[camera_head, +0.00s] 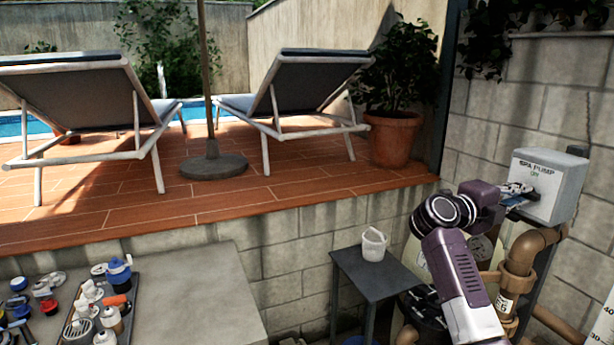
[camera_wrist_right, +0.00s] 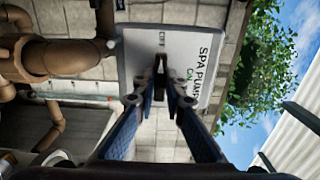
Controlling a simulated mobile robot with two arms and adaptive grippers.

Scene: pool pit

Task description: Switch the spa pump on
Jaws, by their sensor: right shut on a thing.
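The spa pump switch box (camera_head: 562,190) is a pale grey box on the block wall at the right in the head view. It reads SPA PUMP, with a smaller green mark below. In the right wrist view the box (camera_wrist_right: 133,45) appears turned sideways, with a green ON near the title and a small dark mark at the opposite end. My right gripper (camera_head: 516,190) is at the front of the box. In the wrist view its fingers (camera_wrist_right: 161,92) are shut on the dark switch lever (camera_wrist_right: 160,64). The fingers partly hide the lever, so its exact position is unclear. My left gripper is out of view.
Brown pipes (camera_head: 523,255) run below the box, close to my right arm. A small dark table (camera_head: 378,277) holds a white bucket (camera_head: 373,245). A ledge (camera_head: 190,300) at lower left carries a tray of pool parts. The tiled deck (camera_head: 230,205) holds loungers and a potted plant.

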